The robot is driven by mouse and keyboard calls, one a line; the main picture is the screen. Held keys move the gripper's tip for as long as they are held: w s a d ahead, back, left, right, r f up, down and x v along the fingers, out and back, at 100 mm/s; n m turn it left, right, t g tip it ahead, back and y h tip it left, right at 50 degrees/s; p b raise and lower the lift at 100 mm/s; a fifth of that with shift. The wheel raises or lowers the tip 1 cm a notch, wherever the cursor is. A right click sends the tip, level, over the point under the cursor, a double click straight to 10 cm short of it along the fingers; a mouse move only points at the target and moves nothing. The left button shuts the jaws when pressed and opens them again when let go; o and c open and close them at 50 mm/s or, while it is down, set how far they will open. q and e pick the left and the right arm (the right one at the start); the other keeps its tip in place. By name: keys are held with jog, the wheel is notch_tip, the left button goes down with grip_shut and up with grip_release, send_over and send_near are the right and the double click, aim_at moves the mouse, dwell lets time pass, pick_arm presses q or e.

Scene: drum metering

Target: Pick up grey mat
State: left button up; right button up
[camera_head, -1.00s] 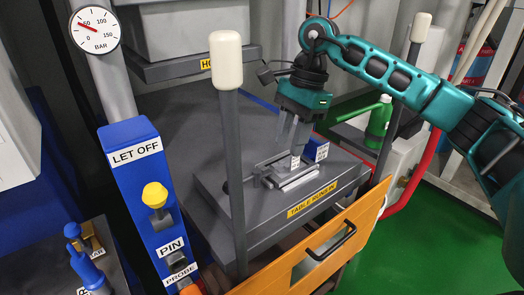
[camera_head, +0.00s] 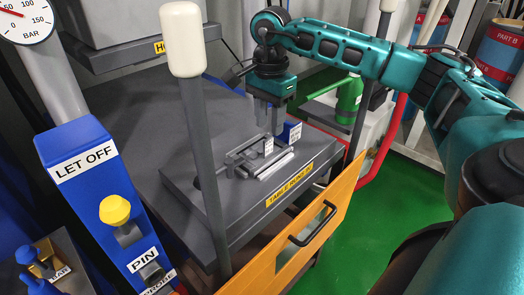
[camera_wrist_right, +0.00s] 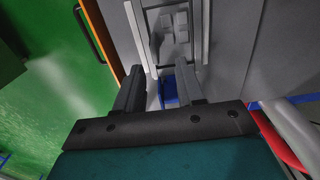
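I cannot make out a separate grey mat with certainty. A flat grey slab (camera_head: 205,170) with a yellow label along its front edge lies on the grey table. A grey metal fixture (camera_head: 262,166) with rails stands on the slab. My right gripper (camera_head: 270,128) points down just above the back of the fixture, close to a small blue block (camera_head: 291,131) with white labels. In the right wrist view my right gripper (camera_wrist_right: 160,90) has its two dark fingers apart, with nothing held between them. The fixture's rails (camera_wrist_right: 205,30) lie beyond the fingertips. My left gripper is out of view.
An orange panel (camera_head: 330,212) with a black handle fronts the table. A grey post (camera_head: 205,150) with a cream top stands near it. A blue LET OFF panel (camera_head: 85,170) with a yellow knob is at left. A green bottle (camera_head: 349,95) stands behind; green floor is clear at right.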

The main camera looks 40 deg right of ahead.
aim_at(270, 137)
jog(key=f, duration=0.4)
jog(key=shift+s+a+f, duration=0.1)
jog(key=shift+s+f, duration=0.15)
grip_shut()
